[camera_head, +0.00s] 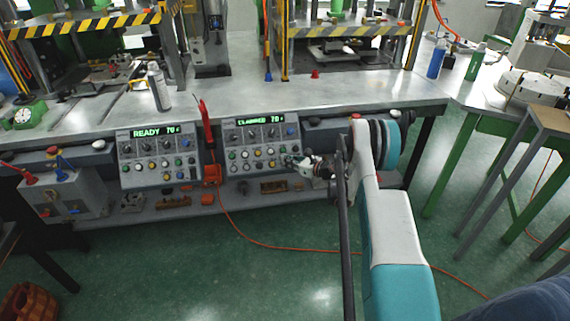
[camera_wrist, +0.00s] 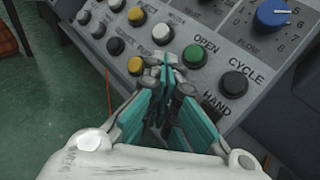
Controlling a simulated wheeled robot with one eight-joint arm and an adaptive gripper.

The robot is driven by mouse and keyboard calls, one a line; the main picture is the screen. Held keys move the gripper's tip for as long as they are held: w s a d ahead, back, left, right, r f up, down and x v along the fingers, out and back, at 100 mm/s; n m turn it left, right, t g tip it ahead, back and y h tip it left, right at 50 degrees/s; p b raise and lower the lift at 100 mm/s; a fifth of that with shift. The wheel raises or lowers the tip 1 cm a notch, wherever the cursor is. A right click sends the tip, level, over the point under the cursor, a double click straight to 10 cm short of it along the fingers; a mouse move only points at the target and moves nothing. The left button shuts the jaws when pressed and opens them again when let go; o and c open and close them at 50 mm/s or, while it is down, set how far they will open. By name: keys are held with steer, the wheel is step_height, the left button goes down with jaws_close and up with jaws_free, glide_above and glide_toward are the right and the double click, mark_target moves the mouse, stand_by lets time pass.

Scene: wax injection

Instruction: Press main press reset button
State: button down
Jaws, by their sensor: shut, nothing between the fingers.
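The right control panel (camera_head: 236,137) on the bench front has a green display that seems to read "CLAMPED 70" and several round buttons. My gripper (camera_head: 295,161) is at the panel's lower right corner. In the wrist view my gripper (camera_wrist: 168,62) is shut and empty, its teal fingertips over the button rows. The tips lie between a green button (camera_wrist: 194,56) labelled OPEN and a yellow button (camera_wrist: 136,66), just below a white button (camera_wrist: 162,33). A black button (camera_wrist: 233,84) is to the right, near CYCLE and HAND. I cannot read a reset label or tell whether the tips touch.
A left control panel (camera_head: 143,172) reads "READY 70". A blue knob (camera_wrist: 272,16) is at the wrist view's upper right. A red-handled tool (camera_head: 205,122) stands between the panels. An orange cable (camera_head: 245,236) crosses the green floor. A spray can (camera_head: 158,88) stands on the bench.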

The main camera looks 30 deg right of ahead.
steer(key=shift+r, duration=0.1)
steer(key=shift+s+a+r, duration=0.2)
steer(key=shift+s+r, duration=0.25)
steer(key=shift+s, duration=0.15)
steer(key=s+r, duration=0.1)
steer(key=s+a+r+p, duration=0.1)
steer(key=s+r, duration=0.1)
steer(key=shift+s+r, duration=0.1)
steer(key=shift+s, duration=0.2)
stand_by(0.8)
